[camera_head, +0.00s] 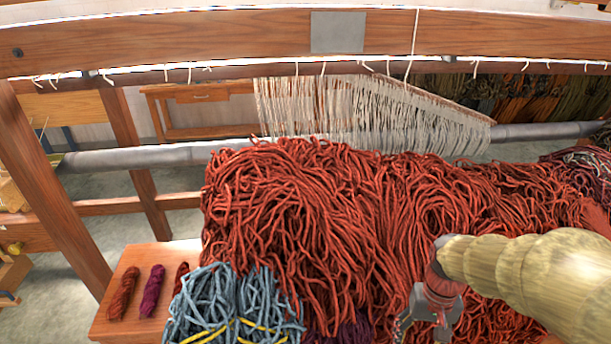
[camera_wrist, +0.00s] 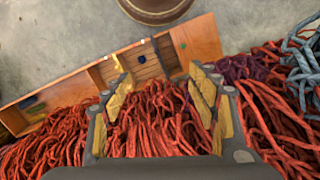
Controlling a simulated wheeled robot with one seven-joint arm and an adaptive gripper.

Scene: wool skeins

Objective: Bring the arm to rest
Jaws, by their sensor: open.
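My gripper (camera_head: 432,312) is at the lower right of the head view, in front of the big heap of red wool (camera_head: 300,205). In the wrist view my gripper (camera_wrist: 160,92) shows its two yellow-padded fingers spread wide apart. Red wool (camera_wrist: 155,120) shows between and behind the fingers. I cannot tell whether the fingers touch it. No separate object is seen held between them. My arm comes in from the right edge of the head view, and the fingertips are hard to make out there.
A wooden loom frame (camera_head: 230,40) with a grey bar (camera_head: 130,157) stands behind the wool. Blue-grey wool (camera_head: 215,305) lies at the lower front. A wooden bench (camera_head: 110,325) at left bears small skeins. Floor (camera_head: 50,290) shows bare at far left.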

